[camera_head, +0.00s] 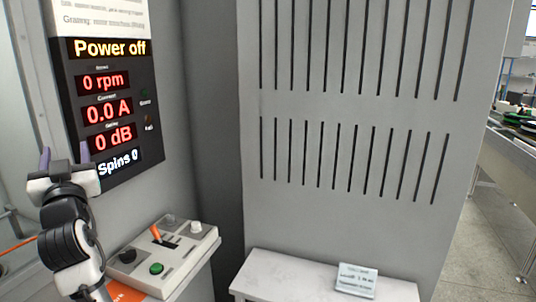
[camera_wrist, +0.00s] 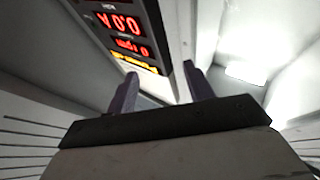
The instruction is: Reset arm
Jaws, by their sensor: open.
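My gripper (camera_head: 65,158) is raised at the left of the head view, fingers pointing up, in front of the lower left part of the display panel. In the wrist view my gripper (camera_wrist: 160,88) shows two purple-grey fingers spread apart with nothing between them. My arm is bent below it at the left edge of the head view. The black display panel (camera_head: 107,97) reads Power off, 0 rpm, 0.0 A, 0 dB and Spins 0. The panel also shows upside down in the wrist view (camera_wrist: 125,25).
A control box (camera_head: 180,260) with an orange lever (camera_head: 156,234), a green button (camera_head: 156,268) and other knobs stands right of my arm. A white bench (camera_head: 270,275) carries a small label plate (camera_head: 356,281). A slotted grey cabinet wall (camera_head: 350,105) rises behind. Open floor shows at far right.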

